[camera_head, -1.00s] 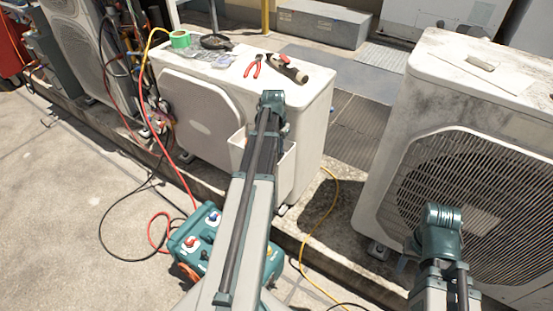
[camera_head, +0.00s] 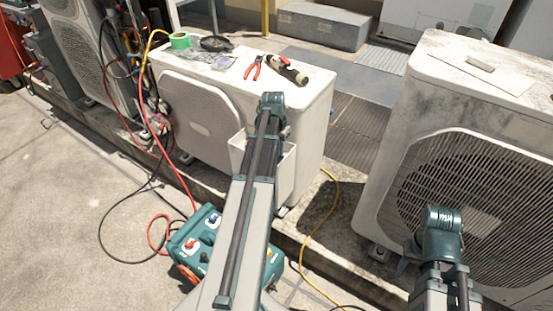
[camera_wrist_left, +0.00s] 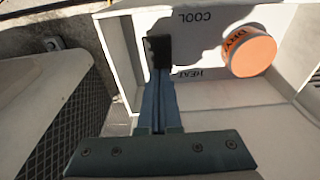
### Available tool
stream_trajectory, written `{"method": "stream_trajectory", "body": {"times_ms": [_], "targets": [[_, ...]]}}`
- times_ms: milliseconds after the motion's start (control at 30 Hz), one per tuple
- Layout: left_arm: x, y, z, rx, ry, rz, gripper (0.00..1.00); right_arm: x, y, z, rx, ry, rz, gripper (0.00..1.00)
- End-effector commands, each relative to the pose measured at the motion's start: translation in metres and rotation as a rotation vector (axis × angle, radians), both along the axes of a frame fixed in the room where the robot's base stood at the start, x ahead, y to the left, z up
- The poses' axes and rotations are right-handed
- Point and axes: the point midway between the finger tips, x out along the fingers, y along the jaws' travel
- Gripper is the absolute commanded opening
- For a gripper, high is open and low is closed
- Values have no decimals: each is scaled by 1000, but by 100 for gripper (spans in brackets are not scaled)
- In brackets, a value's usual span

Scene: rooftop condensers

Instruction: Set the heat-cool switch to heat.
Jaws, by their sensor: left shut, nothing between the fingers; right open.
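A white open-fronted box (camera_head: 286,165) is fixed to the front of the middle condenser. My left arm reaches to it and covers much of it. In the left wrist view, its back panel (camera_wrist_left: 190,95) carries the upside-down words COOL (camera_wrist_left: 195,17) and HEAT (camera_wrist_left: 208,73). A round orange knob (camera_wrist_left: 250,50) marked DRY sits right of these words. My left gripper (camera_wrist_left: 158,52) is shut and empty, its dark tips left of the words, over a shadowed patch. I cannot tell whether the tips touch anything. No switch lever between the words is clearly visible.
Red pliers (camera_head: 253,67), green tape (camera_head: 180,41) and other tools lie on the middle condenser's top (camera_head: 300,100). A larger condenser (camera_head: 440,130) stands at right, behind my right arm. A teal gauge case (camera_head: 195,245) with hoses sits on the ground below.

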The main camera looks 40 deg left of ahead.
Motion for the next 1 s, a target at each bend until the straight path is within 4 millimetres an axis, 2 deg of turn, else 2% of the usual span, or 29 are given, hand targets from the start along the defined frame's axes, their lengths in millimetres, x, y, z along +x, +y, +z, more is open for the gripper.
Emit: {"method": "stream_trajectory", "body": {"times_ms": [100,700,1000], "targets": [[0,0,13,0,0,0,0,0,0,13,0,0,0,50],[0,0,59,0,0,0,0,0,0,59,0,0,0,50],[0,0,63,0,0,0,0,0,0,63,0,0,0,50]]}}
